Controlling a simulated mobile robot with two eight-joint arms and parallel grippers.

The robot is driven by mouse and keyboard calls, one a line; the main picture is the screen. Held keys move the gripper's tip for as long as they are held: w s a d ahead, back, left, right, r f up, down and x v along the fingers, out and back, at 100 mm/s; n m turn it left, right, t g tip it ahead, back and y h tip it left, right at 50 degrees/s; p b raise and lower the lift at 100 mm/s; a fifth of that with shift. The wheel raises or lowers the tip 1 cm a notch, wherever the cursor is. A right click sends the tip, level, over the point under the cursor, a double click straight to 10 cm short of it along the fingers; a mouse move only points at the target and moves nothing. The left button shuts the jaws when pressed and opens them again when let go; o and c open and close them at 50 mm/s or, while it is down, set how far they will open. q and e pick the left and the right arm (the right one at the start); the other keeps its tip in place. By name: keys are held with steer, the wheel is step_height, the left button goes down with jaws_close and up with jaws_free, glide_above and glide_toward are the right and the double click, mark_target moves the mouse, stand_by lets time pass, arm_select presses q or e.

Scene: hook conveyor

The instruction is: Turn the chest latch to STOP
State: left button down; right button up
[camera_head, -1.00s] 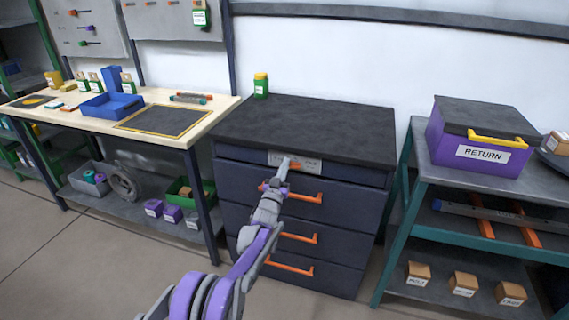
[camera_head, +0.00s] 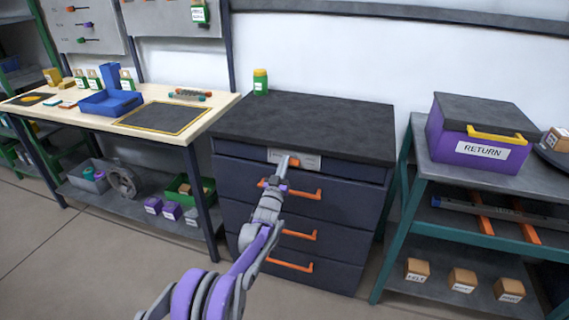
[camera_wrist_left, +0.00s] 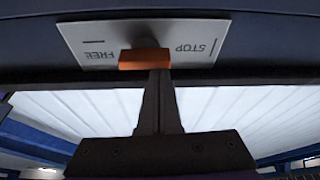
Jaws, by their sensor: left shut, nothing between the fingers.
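The chest (camera_head: 300,115) is a dark drawer unit with a black top and orange drawer handles. On its upper front is a pale latch plate (camera_head: 310,160) with a small orange latch (camera_head: 294,162). In the left wrist view the plate (camera_wrist_left: 75,35) shows upside down, FREE on the left and STOP on the right. The orange latch (camera_wrist_left: 143,59) lies between the two words. My left gripper (camera_head: 283,163) is shut and empty, its fingertips (camera_wrist_left: 158,74) right at the latch. Contact cannot be told. My right gripper is not in view.
A wooden workbench (camera_head: 222,103) with a blue bin (camera_head: 110,103) stands left of the chest. A shelf on the right carries a purple RETURN box (camera_head: 480,150). A yellow-green jar (camera_head: 260,83) stands on the chest's back edge. The rest of the chest top is clear.

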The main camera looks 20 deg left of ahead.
arm_select(q)
steer(key=shift+a+f+n+y, duration=0.15)
steer(key=shift+n+y, duration=0.45)
steer(key=shift+n, duration=0.9)
steer(key=shift+f+n+y, duration=0.2)
steer(key=shift+n+y, duration=0.3)
steer(key=shift+n, duration=0.6)
steer(key=shift+g, duration=0.3)
steer(key=shift+f+n+g+y, duration=0.2)
steer(key=shift+n+y, duration=0.35)
steer(key=shift+n, duration=0.75)
steer(key=shift+f+n+g+y, duration=0.2)
steer(key=shift+n+y, duration=0.35)
steer(key=shift+n, duration=0.75)
steer(key=shift+f+n+g+y, duration=0.15)
steer(key=shift+n+g+y, duration=0.2)
steer(key=shift+n, duration=0.9)
steer(key=shift+f+n+g+y, duration=0.15)
steer(key=shift+n+g, duration=0.3)
steer(key=shift+n, duration=0.8)
steer(key=shift+d+f+n+g, duration=0.2)
steer(key=shift+n+g, duration=0.1)
steer(key=shift+n, duration=0.75)
steer(key=shift+d+f+n+g, duration=0.1)
steer(key=shift+f+n+g, duration=0.15)
steer(key=shift+n, duration=0.8)
steer(key=shift+a+r, duration=0.1)
steer(key=shift+r, duration=0.05)
